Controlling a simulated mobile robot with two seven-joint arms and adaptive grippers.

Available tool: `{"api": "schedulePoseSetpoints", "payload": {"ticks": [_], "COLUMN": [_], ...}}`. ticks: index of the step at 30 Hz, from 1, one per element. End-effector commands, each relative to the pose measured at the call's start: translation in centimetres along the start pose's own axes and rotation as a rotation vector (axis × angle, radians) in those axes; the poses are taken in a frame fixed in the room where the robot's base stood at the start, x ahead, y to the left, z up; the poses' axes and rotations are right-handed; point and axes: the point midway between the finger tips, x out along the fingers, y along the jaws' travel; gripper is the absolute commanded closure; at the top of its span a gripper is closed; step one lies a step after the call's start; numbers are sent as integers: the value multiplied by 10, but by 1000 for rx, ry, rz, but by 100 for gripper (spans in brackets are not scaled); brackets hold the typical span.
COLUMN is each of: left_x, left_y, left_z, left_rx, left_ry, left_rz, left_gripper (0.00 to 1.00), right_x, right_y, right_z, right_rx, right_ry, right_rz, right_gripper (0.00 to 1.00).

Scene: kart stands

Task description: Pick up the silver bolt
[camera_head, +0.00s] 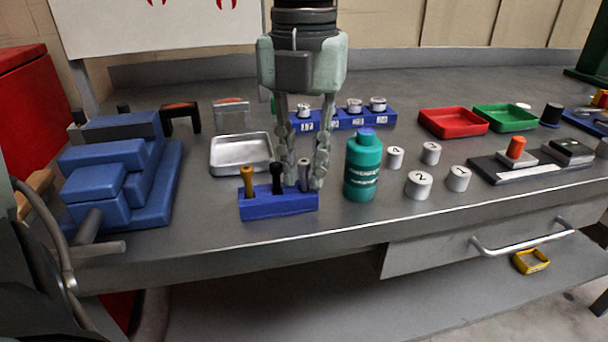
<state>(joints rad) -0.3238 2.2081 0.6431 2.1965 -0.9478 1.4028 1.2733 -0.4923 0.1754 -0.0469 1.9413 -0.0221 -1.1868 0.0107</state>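A blue block holder (262,208) stands near the table's front edge. It holds three upright bolts in a row: a gold one (247,180), a black one (277,177) and the silver bolt (304,174) at the right end. My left gripper (305,183) points straight down over the holder's right end. Its fingers are apart, one on each side of the silver bolt in the picture, with gaps showing. I cannot tell whether either finger touches the bolt. The left finger partly covers the space between the black and silver bolts. My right gripper is not in view.
A teal bottle (363,170) stands close to the right of the gripper. White numbered cylinders (419,185) stand farther right. A metal tray (232,155) and blue stepped blocks (125,175) are to the left. A blue rack (342,122) lies behind. Red (452,125) and green (505,119) trays sit back right.

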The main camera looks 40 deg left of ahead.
Motion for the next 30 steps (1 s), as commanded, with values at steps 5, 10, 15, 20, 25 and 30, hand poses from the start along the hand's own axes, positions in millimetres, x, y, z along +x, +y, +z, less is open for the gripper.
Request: {"api": "schedulePoseSetpoints", "payload": {"ticks": [5,10,15,20,25,30], "left_x": [0,-1,-1,-5,-22,-58], "left_y": [0,0,0,0,0,-1], "left_z": [0,0,0,1,1,1], "left_rx": [0,0,0,-1,-1,-2], "left_ry": [0,-1,-1,-3,-5,-8], "left_rz": [0,0,0,-1,0,-2], "left_gripper": [92,100,100,100,100,100], "right_x": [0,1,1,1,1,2], "right_y": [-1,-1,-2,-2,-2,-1], "right_z": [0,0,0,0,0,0], "right_rx": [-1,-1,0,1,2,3], "right_ry": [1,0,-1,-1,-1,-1], "right_rz": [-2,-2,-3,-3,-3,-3], "right_gripper": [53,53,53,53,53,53]}}
